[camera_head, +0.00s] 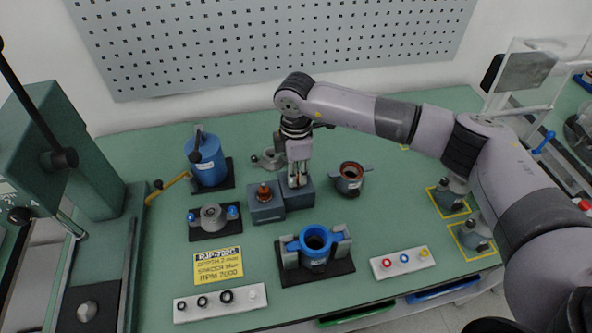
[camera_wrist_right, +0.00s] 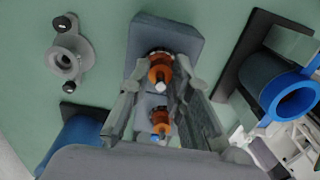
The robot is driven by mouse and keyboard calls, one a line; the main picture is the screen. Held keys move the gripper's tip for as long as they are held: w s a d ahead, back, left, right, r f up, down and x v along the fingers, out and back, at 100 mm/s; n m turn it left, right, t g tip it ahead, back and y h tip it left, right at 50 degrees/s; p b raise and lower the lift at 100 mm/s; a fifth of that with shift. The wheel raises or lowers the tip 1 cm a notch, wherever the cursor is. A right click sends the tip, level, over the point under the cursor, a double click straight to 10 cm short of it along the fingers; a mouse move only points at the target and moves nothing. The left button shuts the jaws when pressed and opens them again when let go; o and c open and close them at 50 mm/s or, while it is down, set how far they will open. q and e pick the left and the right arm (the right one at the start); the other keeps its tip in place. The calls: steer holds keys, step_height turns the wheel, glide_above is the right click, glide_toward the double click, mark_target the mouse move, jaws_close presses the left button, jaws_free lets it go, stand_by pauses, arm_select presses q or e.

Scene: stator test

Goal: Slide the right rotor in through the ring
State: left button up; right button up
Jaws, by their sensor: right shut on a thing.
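My right gripper (camera_head: 297,182) points straight down over the right grey-blue block (camera_head: 304,197). In the right wrist view its fingers (camera_wrist_right: 161,78) are shut on the right rotor (camera_wrist_right: 160,68), an orange-copper piece with a pale shaft tip. That rotor appears still seated in its block; in the head view the fingers mostly hide it. The left rotor (camera_head: 264,192) stands upright in its own block. A blue ring (camera_head: 315,239) with an open bore sits between grey clamp jaws on a black plate, in front of the blocks. It also shows in the right wrist view (camera_wrist_right: 296,101). My left gripper is out of view.
A dark housing with a reddish bore (camera_head: 351,177) stands right of the blocks. A blue cylinder (camera_head: 206,162) and a grey part with blue knobs (camera_head: 212,217) are at left. A yellow sign (camera_head: 218,264) and white strips with small rings (camera_head: 403,260) lie in front.

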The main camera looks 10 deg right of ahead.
steer(key=shift+r+p, duration=2.5)
steer(key=shift+r, duration=1.75)
